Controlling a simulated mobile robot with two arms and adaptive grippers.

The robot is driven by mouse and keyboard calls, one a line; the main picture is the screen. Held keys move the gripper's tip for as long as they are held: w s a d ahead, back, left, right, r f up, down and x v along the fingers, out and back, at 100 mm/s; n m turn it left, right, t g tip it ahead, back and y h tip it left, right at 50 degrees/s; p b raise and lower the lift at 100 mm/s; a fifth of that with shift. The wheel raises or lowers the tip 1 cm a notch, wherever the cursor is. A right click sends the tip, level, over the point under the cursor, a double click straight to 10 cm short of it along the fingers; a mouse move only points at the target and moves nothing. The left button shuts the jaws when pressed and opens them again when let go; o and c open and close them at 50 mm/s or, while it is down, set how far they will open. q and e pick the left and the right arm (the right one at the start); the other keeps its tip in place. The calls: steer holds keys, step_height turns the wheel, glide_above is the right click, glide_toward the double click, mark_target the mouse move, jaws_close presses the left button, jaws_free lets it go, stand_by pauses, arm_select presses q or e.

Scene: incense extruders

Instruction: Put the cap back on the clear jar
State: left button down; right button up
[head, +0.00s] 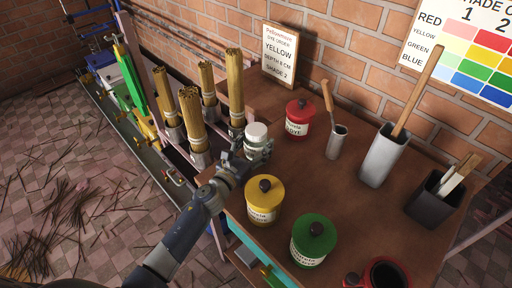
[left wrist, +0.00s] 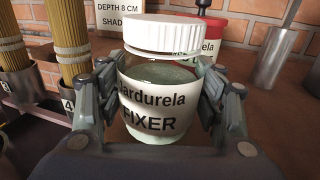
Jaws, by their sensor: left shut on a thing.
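The clear jar (left wrist: 160,105), with a white label reading "FIXER" and pale greenish contents, stands on the brown table; it also shows in the head view (head: 257,149). A ribbed white cap (left wrist: 178,34) is on top of the jar, and it shows in the head view (head: 256,130) too. From the wrist view I cannot tell whether the cap is fully seated. My left gripper (head: 245,158) is shut on the jar, one finger on each side of its body below the cap. My right gripper is not in view.
A yellow jar (head: 264,202) and a green jar (head: 313,241) stand near my left arm. A red jar (head: 298,119) is behind. Several bundles of sticks (head: 190,120) stand in metal tubes to the left. A tall metal container (head: 383,157) is at right.

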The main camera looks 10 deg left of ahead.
arm_select(q)
steer(key=shift+f, duration=0.2)
steer(key=c, duration=0.9)
jaws_free()
steer(key=shift+f, duration=0.2)
steer(key=o, duration=0.5)
steer(key=shift+c, duration=0.2)
steer(key=shift+r, duration=0.15)
steer(key=shift+s, duration=0.15)
steer(key=v, duration=1.1)
steer(key=shift+s+a+r, duration=0.1)
steer(key=shift+s+a, duration=0.1)
steer(key=shift+s, duration=0.15)
steer(key=shift+r, duration=0.15)
